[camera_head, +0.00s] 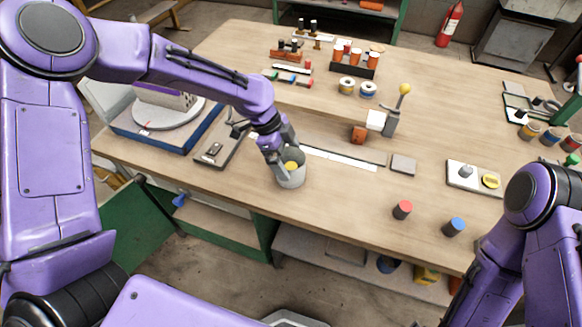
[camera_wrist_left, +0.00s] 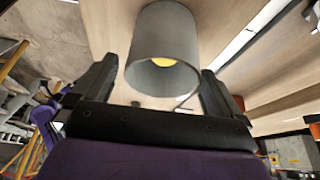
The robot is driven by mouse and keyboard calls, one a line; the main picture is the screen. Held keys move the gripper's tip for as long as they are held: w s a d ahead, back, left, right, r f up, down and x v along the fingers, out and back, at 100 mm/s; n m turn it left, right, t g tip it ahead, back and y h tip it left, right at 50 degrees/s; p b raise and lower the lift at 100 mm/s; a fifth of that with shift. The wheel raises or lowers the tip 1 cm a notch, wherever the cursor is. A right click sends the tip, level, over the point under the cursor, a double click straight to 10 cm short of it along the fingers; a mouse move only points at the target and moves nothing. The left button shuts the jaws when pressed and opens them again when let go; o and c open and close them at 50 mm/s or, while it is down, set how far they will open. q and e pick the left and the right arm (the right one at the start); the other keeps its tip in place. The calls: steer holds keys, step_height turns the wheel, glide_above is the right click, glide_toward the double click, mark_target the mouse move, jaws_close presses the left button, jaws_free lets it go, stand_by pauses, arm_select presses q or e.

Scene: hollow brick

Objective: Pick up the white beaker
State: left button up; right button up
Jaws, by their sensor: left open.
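The white beaker (camera_head: 292,178), light grey in this light, stands upright on the wooden table near its front edge. Something yellow shows inside it. My left gripper (camera_head: 280,156) is at the beaker's rim, partly hiding it. In the left wrist view, the beaker (camera_wrist_left: 163,40) is between the two dark fingers of my open left gripper (camera_wrist_left: 158,78), its open mouth facing the camera. A gap shows beside each finger there; I cannot tell whether either touches lower down. My right arm shows at the lower right, but its gripper is out of view.
A red cylinder (camera_head: 402,210) and a blue cylinder (camera_head: 454,226) stand to the right on the table (camera_head: 345,205). A grey holder with a yellow ball (camera_head: 404,89) stands behind. A dark tray (camera_head: 222,150) lies left of the beaker. The table between beaker and red cylinder is clear.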

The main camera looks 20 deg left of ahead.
mark_target(294, 167)
arm_select(q)
steer(key=x, duration=0.3)
steer(key=shift+w, duration=0.15)
steer(key=shift+d+f, duration=0.15)
steer(key=shift+f, duration=0.15)
steer(key=c, duration=0.9)
steer(key=shift+c, duration=0.7)
steer(key=shift+r, duration=0.1)
